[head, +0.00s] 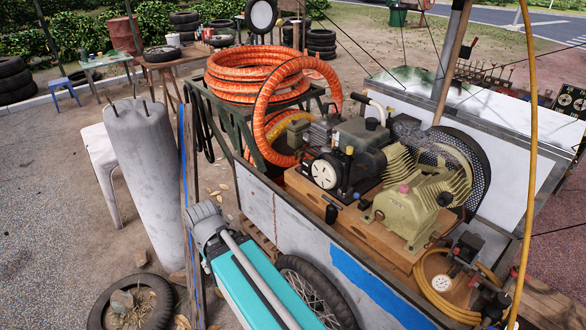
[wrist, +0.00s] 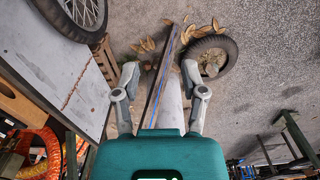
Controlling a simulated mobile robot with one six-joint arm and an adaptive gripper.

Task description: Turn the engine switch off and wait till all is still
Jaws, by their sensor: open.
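The engine (head: 358,138), dark grey with a round white-faced cover (head: 326,171), sits on the wooden deck of the cart (head: 345,275). I cannot make out its switch for certain among the small parts. The cream compressor (head: 415,205) stands right of it, before a large pulley wheel (head: 455,165) behind black mesh. The wheel looks smeared; one frame cannot show whether it turns. My gripper (wrist: 160,72) is open and empty in the wrist view, pointing down beside the cart, away from the engine. In the head view I cannot make out its fingers.
Coiled orange hose (head: 255,75) lies left of the engine. A concrete post (head: 145,180) and a tyre (head: 135,300) with stones stand left of the cart. A yellow hose (head: 528,130) hangs at right. A gauge (head: 442,283) sits at the cart's near right.

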